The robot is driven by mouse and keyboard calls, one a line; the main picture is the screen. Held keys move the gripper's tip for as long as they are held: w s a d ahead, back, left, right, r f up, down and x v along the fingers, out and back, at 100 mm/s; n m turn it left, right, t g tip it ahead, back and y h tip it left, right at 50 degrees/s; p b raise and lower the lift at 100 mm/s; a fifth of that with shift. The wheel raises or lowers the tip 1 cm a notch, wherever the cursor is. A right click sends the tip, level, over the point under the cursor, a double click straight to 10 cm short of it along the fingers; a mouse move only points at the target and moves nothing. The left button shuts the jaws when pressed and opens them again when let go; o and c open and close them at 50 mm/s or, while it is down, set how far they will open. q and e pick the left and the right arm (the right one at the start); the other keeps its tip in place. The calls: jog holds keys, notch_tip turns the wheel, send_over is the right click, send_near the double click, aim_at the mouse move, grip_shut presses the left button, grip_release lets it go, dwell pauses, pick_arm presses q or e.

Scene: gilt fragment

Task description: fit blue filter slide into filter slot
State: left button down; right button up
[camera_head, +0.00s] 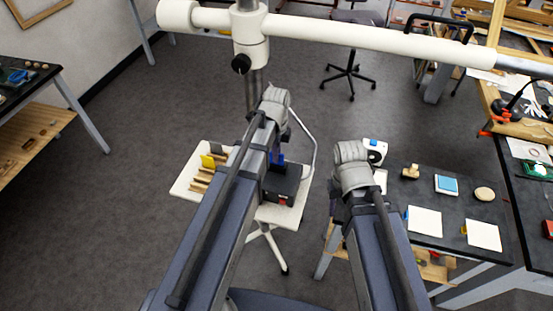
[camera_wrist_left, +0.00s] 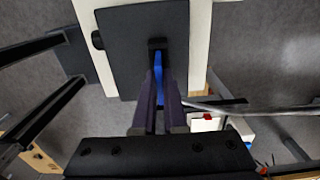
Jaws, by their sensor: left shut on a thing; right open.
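My left gripper (camera_wrist_left: 158,92) is shut on the blue filter slide (camera_wrist_left: 165,65), which stands between its purple fingers in the left wrist view. The slide's far end is at a small black slot piece (camera_wrist_left: 157,43) on a dark box; I cannot tell how deep it sits. In the head view a bit of the blue slide (camera_head: 278,158) shows beside my left arm, just above the dark box (camera_head: 284,183) on a small white table (camera_head: 267,213). My right gripper (camera_head: 333,197) is mostly hidden behind its wrist, right of the white table, apart from the box.
A wooden rack (camera_head: 202,177) with a yellow slide (camera_head: 208,162) and a grey slide (camera_head: 216,148) stands left of the box. A white lamp arm (camera_head: 340,33) crosses above. A dark bench (camera_head: 480,205) with cards and small items stands at right.

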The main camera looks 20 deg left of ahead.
pick_arm(q)
jog(key=shift+f, duration=0.3)
jog(key=c, duration=1)
grip_release()
jog(key=shift+r, duration=0.1)
jog(key=shift+r, duration=0.1)
notch_tip(320, 180, up, 12)
jog(key=p, duration=1.2)
jog(key=s+d+n, duration=0.3)
jog(key=s+n, duration=0.1)
jog(key=n, duration=0.1)
jog(key=s+d+n, duration=0.4)
jog(key=s+n, duration=0.1)
jog(key=s+d+n+y, duration=0.1)
jog(key=s+d+n, duration=0.2)
jog(key=s+n, duration=0.1)
jog(key=shift+s+d+r+n, duration=0.1)
jog(key=shift+s+d+n, duration=0.1)
jog(key=shift+s, duration=0.15)
jog(key=shift+s+d+r+n, duration=0.1)
jog(key=shift+s+n, duration=0.1)
jog(key=shift+s, duration=0.15)
